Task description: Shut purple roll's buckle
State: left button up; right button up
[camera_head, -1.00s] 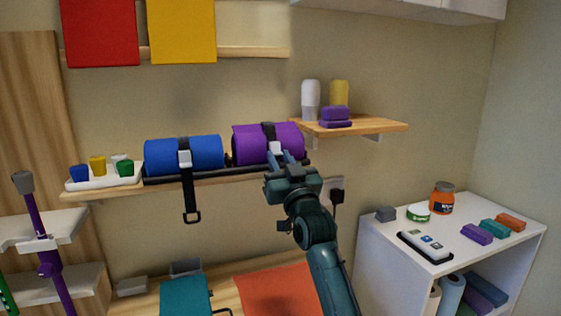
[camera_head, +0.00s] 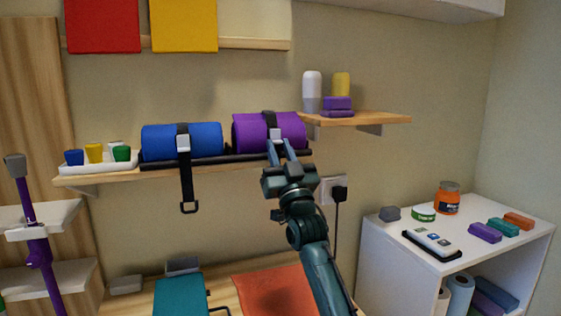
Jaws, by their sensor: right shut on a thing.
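The purple roll (camera_head: 245,133) lies on the wall shelf, with a black strap (camera_head: 269,119) around it. Its pale grey buckle (camera_head: 275,135) sits on the front of the roll. My right gripper (camera_head: 281,147) reaches up to the buckle from below, with its narrow fingertips shut on it. The fingers hide the buckle's lower part, so I cannot tell whether it is fastened. My left gripper is not in view.
A blue roll (camera_head: 155,141) with its own buckle and hanging strap (camera_head: 187,185) lies left of the purple one. A white tray (camera_head: 98,168) of small coloured cups stands farther left. A small shelf (camera_head: 382,120) with bottles and purple blocks is at the right.

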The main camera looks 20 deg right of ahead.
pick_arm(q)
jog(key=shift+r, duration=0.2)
pick_arm(e)
jog(key=o, duration=0.9)
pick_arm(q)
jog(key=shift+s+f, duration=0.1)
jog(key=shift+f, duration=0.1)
pick_arm(e)
jog(key=shift+o, duration=0.4)
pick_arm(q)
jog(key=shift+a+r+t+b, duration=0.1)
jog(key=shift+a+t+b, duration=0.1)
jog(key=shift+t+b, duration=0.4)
pick_arm(e)
jog(key=v, duration=1.3)
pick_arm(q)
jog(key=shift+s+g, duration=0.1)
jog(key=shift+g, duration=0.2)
